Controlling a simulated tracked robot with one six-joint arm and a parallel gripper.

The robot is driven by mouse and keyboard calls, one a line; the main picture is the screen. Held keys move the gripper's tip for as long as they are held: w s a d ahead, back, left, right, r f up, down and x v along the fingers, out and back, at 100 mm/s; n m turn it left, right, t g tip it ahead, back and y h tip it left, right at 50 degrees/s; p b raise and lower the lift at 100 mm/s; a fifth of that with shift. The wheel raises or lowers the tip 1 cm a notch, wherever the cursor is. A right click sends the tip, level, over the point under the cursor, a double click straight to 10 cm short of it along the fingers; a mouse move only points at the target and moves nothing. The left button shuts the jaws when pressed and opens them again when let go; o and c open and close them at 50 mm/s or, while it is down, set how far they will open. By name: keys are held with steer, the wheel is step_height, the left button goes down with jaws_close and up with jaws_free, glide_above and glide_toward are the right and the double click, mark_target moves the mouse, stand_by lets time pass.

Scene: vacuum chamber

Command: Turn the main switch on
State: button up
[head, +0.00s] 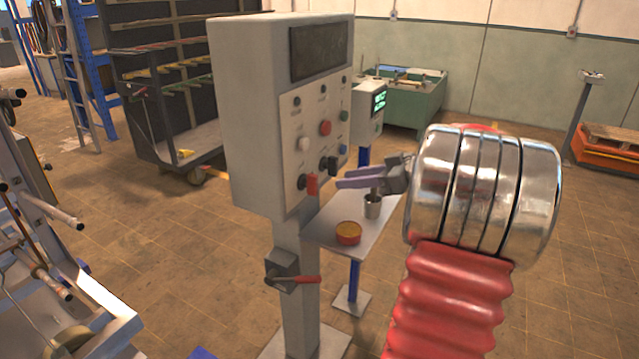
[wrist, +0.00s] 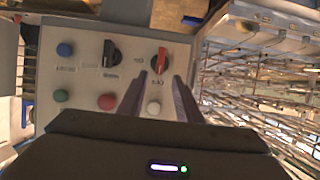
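A grey control box (head: 270,100) on a post carries a light panel of buttons and knobs. A rotary switch with a red handle (head: 312,184) sits at the panel's lower edge; it also shows in the wrist view (wrist: 159,62), its handle roughly in line with my fingers. A black rotary knob (wrist: 111,54) is beside it. My gripper (head: 338,181) is open and empty in front of the panel. In the wrist view its two fingertips (wrist: 160,76) are apart, just short of the red handle. I cannot read which control is labelled main.
A red lever (head: 292,279) sticks out from a small box on the post. Blue (wrist: 65,49), green (wrist: 61,96), red (wrist: 107,102) and white (wrist: 153,107) buttons are near the fingers. A small table (head: 325,238) behind holds a metal cup (head: 372,206) and an orange-topped tin (head: 348,233).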

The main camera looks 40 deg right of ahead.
mark_target(317, 183)
steer(key=x, duration=1)
steer(key=shift+w+f, duration=0.1)
steer(key=shift+c, duration=0.3)
jaws_close()
